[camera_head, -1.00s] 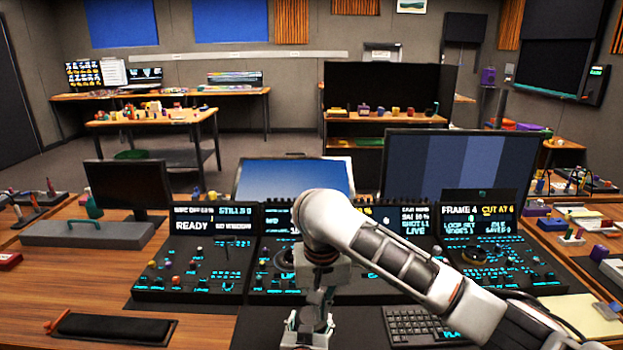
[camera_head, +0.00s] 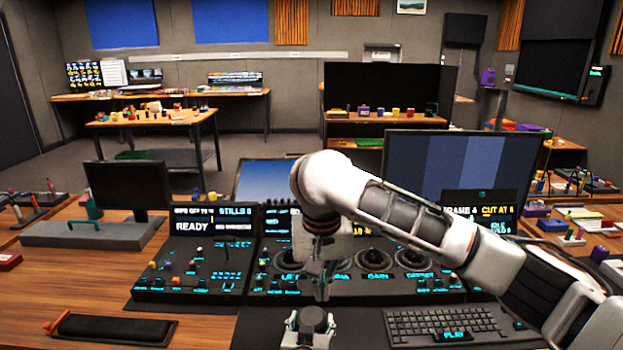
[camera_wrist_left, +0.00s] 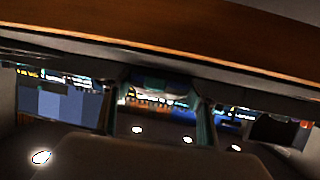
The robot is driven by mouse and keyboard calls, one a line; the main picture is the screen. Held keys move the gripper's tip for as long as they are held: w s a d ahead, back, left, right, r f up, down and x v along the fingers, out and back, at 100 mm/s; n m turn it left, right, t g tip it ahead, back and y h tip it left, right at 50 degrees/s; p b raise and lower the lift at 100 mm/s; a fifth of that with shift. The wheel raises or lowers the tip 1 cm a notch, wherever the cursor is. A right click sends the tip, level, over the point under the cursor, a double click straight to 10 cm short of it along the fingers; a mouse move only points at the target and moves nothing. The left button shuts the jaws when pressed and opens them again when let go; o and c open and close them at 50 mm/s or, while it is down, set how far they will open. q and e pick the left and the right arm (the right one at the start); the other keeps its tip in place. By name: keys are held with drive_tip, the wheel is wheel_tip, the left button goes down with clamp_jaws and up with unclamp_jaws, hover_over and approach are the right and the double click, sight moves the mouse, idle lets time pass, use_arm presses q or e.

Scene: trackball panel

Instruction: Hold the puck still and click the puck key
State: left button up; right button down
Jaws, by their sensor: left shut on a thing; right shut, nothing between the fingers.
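My left gripper (camera_head: 308,328) is low at the bottom edge of the head view. It is shut around a small dark rounded piece, which looks like the puck (camera_head: 313,317); the jaws hide much of it. In the left wrist view the two fingers (camera_wrist_left: 160,110) stand on either side of a dark piece, too dim to make out well. My right gripper (camera_head: 322,288) hangs down, shut and empty, just above and behind the left one in the picture. Whether it touches anything I cannot tell. I cannot pick out the puck key.
The trackball panel (camera_head: 440,284) lies behind the grippers, partly covered by my right arm. A keyboard (camera_head: 420,322) is to the right. A left console (camera_head: 185,290) and a dark pad (camera_head: 112,328) are to the left.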

idle(0.3)
use_arm(q)
drive_tip(key=o, duration=1.1)
drive_tip(key=shift+o, duration=0.2)
drive_tip(key=shift+s, duration=0.15)
drive_tip(key=v, duration=1.1)
drive_tip(key=shift+s+r, duration=0.25)
drive_tip(key=shift+s, duration=0.1)
drive_tip(key=o, duration=0.3)
